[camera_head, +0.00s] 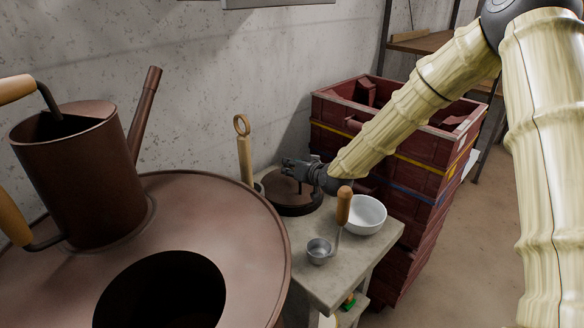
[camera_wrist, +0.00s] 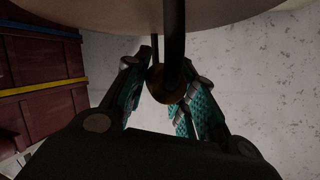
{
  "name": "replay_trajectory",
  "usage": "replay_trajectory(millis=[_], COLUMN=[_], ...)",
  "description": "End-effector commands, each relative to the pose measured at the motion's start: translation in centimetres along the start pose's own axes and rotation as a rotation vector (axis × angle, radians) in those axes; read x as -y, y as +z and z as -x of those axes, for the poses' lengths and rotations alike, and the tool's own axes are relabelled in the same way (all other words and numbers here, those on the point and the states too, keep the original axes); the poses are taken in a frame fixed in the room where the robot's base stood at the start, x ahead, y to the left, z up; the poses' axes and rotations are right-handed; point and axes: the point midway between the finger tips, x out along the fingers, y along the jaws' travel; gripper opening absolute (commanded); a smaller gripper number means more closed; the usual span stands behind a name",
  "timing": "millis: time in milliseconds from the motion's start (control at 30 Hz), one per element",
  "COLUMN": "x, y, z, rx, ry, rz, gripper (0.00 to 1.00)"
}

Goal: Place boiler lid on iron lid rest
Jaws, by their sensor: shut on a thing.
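My gripper (camera_head: 290,166) is shut on the handle of the boiler lid (camera_head: 282,187), a round brown disc over the small table. In the wrist view, the dark handle (camera_wrist: 173,45) runs between my teal-padded fingers (camera_wrist: 165,90), and the lid's pale brown face (camera_wrist: 100,15) fills the top. A dark round base (camera_head: 295,211), seemingly the iron lid rest, shows just below the lid. I cannot tell whether the lid touches it. The large copper-brown boiler (camera_head: 235,215) stands at left with its round opening uncovered.
A brown watering can (camera_head: 75,170) stands on the boiler. On the small table (camera_head: 325,285) are a white bowl (camera_head: 362,215), a metal cup with wooden handle (camera_head: 318,250) and an upright wooden-handled tool (camera_head: 245,155). Stacked red crates (camera_head: 400,150) stand close behind to the right.

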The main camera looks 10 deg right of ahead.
Motion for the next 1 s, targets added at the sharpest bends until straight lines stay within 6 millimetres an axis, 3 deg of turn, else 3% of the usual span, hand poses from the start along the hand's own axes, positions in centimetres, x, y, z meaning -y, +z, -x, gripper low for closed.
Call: replay_trajectory(millis=[833, 867, 933, 1000], x=[-0.4, -0.4, -0.4, -0.4], y=[1.0, 1.1, 1.1, 1.1], z=[-0.5, -0.5, -0.5, -0.5], rx=[-0.002, -0.001, 0.0, -0.001], ry=[0.0, 0.0, 0.0, 0.0], rz=[0.0, 0.0, 0.0, 0.0], gripper=[0.0, 0.31, 0.44, 0.47])
